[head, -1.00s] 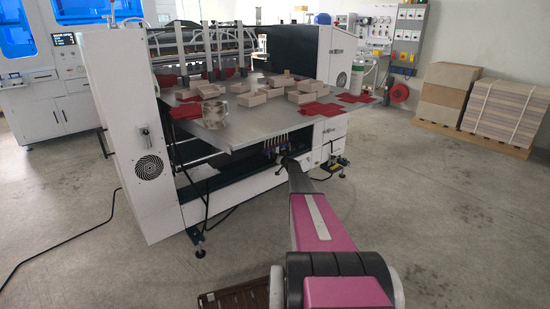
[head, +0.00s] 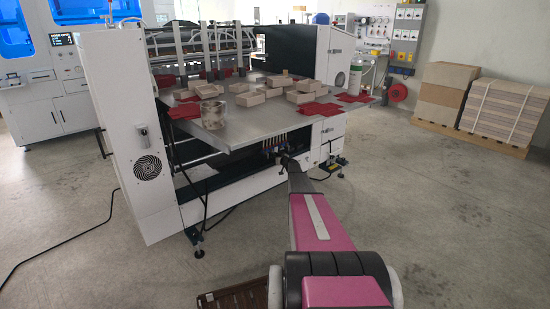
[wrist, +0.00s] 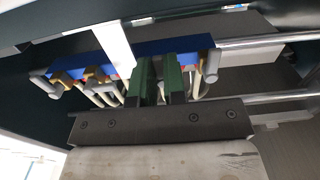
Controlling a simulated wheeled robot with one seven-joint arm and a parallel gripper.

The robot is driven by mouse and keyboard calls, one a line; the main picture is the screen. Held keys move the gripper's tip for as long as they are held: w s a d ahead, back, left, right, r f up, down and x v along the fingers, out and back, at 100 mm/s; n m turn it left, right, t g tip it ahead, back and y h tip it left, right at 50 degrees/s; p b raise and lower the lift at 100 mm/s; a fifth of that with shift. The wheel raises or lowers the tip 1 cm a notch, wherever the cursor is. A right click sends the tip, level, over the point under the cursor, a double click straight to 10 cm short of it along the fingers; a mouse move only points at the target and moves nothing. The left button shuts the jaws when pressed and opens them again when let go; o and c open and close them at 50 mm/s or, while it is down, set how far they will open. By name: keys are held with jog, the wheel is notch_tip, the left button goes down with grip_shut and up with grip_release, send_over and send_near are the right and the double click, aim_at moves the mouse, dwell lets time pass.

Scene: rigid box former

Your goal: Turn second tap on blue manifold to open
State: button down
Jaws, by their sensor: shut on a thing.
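The blue manifold (wrist: 185,46) spans the upper half of the wrist view. Several brass-coloured taps with pale hoses and grey ends line its lower side. The two green fingers of my gripper (wrist: 160,62) reach up against the manifold, right of its middle in the picture. They are close together and shut on a tap, which they mostly hide. I cannot tell which tap in the row it is, or its handle angle. In the head view the manifold shows only as a small row of taps (head: 274,143) under the table edge, with the end of my arm at it.
A metal table (head: 240,131) with small boxes, red sheets and a cup (head: 213,113) overhangs the manifold. A white upright strip and metal rails (wrist: 265,40) are close to my fingers. Cables lie on the floor. Stacked cardboard (head: 502,110) stands far right, with open floor before it.

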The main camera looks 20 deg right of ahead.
jog(key=c, duration=1.2)
grip_release()
jog(key=shift+s, duration=0.1)
jog(key=shift+v, duration=5.35)
